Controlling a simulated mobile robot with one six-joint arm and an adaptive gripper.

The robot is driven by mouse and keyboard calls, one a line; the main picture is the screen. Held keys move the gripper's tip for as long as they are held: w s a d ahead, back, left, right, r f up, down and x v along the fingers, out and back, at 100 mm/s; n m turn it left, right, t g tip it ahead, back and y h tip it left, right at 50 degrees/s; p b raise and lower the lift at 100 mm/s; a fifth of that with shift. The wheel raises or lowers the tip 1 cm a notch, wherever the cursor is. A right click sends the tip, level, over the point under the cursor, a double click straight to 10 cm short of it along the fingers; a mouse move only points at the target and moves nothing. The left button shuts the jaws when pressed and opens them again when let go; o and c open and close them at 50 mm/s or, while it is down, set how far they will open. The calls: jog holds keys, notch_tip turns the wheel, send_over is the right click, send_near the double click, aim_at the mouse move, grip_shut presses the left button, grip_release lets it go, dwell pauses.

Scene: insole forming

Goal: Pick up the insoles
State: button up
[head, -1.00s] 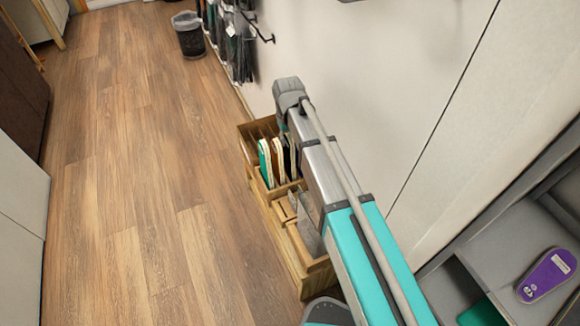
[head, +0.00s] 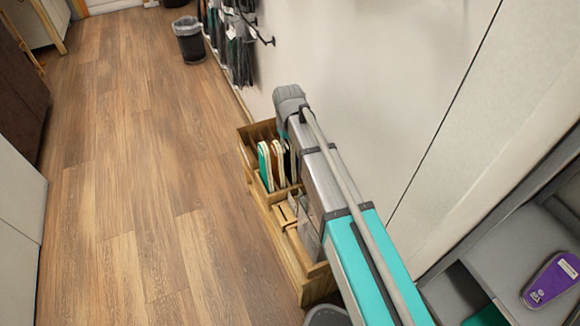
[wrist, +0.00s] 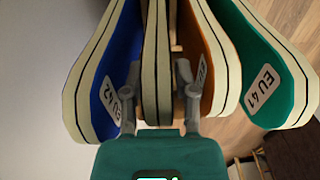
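In the head view the green insole (head: 264,166) and pale ones stand in a wooden rack (head: 268,200); my arm hides the gripper there.
A white wall (head: 370,90) runs close beside the rack. A grey shelf unit with a purple insole (head: 550,280) stands at lower right. Items hang on wall hooks (head: 235,40) near a bin (head: 188,40). The wooden floor (head: 130,190) at left is clear.

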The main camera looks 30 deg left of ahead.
grip_shut()
jog(key=shift+r, duration=0.1)
notch_tip(320, 180, up, 10)
jog(key=p, duration=1)
dwell(0.9)
